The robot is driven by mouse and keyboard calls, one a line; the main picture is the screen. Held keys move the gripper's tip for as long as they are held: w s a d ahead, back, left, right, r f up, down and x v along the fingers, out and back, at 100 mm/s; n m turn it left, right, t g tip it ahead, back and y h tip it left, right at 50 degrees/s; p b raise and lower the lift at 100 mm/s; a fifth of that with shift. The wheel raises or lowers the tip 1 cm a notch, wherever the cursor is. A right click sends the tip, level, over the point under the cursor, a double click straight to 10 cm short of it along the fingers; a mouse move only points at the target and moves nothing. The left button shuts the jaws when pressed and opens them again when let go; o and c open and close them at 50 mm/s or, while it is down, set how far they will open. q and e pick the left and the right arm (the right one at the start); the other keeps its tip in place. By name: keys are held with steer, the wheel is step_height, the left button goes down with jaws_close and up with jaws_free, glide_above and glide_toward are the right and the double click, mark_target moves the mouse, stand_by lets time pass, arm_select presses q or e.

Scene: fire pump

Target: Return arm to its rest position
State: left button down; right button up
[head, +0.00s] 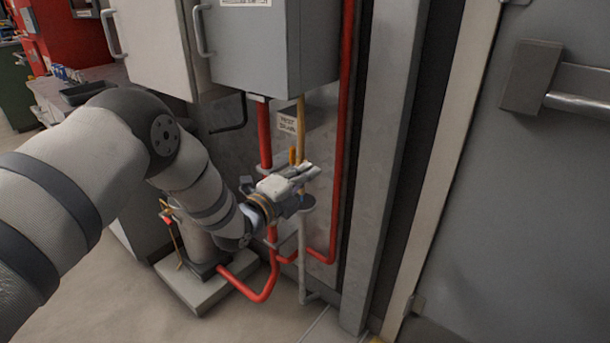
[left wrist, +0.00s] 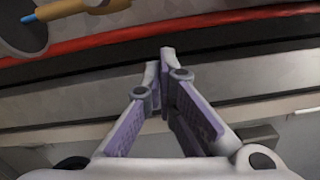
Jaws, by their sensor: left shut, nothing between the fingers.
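My left arm comes in from the left in the head view and reaches toward the pipes below the grey cabinets. My left gripper (head: 312,170) is shut and empty, in front of the red and yellow pipes. In the left wrist view its fingers (left wrist: 160,60) meet at the tips with nothing between them. A yellow valve part (left wrist: 85,8) shows at the upper left of that view, apart from the fingers. My right gripper is not in view.
Grey cabinets (head: 270,50) hang above the gripper. A red pipe (head: 345,130) runs down to its right, beside a grey post (head: 385,150). A grey door with a bar handle (head: 575,104) stands at the right. Red bent pipes (head: 262,292) lie low, near a pale plinth (head: 195,292).

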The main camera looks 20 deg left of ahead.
arm_select(q)
steer(key=p+v, duration=0.1)
steer(key=v, duration=0.9)
steer(key=s+f+n+g+y+p, duration=0.2)
steer(key=s+f+n+g, duration=0.6)
steer(key=s, duration=0.5)
steer(key=s+f+n+g+y+p, duration=0.25)
steer(key=s+f+n, duration=0.35)
steer(key=s+f, duration=0.45)
steer(key=s+r+n+g+p, duration=0.1)
steer(key=s+n+g, duration=0.3)
steer(key=s, duration=1)
steer(key=s+r+n+g+p, duration=0.1)
steer(key=s+n+g, duration=0.4)
steer(key=s, duration=0.9)
steer(key=shift+s+d+r+n+y+p, duration=0.3)
steer(key=shift+r+n+y, duration=0.2)
steer(key=shift+r, duration=0.3)
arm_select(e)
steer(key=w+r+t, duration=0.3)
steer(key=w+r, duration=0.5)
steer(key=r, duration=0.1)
arm_select(q)
steer(key=shift+w, duration=0.15)
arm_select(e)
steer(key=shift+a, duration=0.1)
